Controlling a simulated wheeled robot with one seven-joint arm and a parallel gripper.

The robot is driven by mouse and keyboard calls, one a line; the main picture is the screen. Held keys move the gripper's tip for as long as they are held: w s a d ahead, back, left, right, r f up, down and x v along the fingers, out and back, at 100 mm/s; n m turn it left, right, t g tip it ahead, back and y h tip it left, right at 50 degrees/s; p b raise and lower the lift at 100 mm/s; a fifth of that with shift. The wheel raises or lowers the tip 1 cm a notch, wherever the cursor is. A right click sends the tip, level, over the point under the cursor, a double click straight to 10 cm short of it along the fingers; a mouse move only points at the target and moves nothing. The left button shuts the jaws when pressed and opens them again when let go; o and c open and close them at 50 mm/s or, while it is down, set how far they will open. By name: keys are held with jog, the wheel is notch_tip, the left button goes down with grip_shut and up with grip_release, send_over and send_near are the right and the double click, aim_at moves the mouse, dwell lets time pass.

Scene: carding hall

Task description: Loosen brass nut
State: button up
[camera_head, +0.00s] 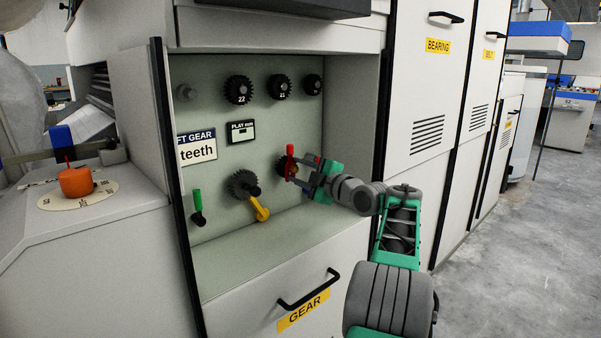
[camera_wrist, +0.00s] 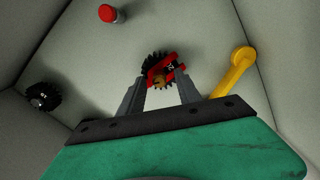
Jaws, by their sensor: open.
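A small brass nut (camera_wrist: 158,82) shows in the wrist view in front of a dark toothed gear (camera_wrist: 154,66), between my fingers. In the head view this gear (camera_head: 281,168) is partly hidden behind a red-handled lever and my gripper (camera_head: 299,173). My gripper also shows in the wrist view (camera_wrist: 164,76); its grey fingers are apart, with red at their tips, on either side of the nut. I cannot tell whether they touch it. The nut cannot be made out in the head view.
The recessed panel holds a red-handled lever (camera_head: 290,158), a yellow lever (camera_head: 260,209), a green lever (camera_head: 198,201) and several dark gears, one marked 22 (camera_head: 238,89). A GEAR drawer (camera_head: 288,292) lies below. Open floor (camera_head: 520,260) is at right.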

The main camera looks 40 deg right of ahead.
jog(key=s+p, duration=0.1)
jog(key=s, duration=0.7)
jog(key=shift+p, duration=0.35)
jog(key=shift+d, duration=0.1)
